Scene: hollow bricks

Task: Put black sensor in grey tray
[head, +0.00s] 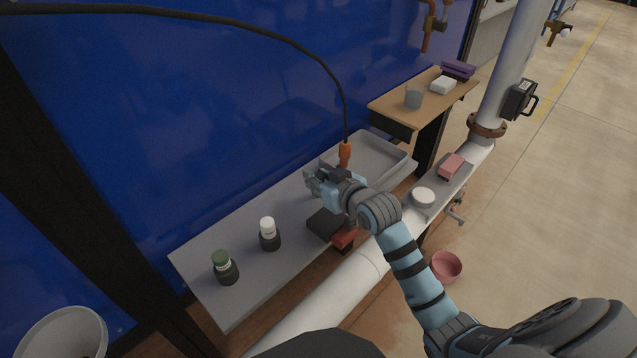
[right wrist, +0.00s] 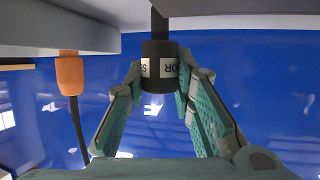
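The black sensor (right wrist: 160,68) is a short dark cylinder with a white lettered label in the right wrist view. It sits between the two fingertips of my right gripper (right wrist: 160,82), which appear to touch both its sides. A narrow black piece runs from it to the top of that view. In the head view my right gripper (head: 318,184) is over the grey shelf, just left of the grey tray (head: 405,165), and the sensor is hard to make out there. The tray's visible inside looks empty. My left gripper is not in view.
An orange connector (head: 345,154) on a black cable hangs close by the right gripper. A white pipe (head: 345,288) runs along the front.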

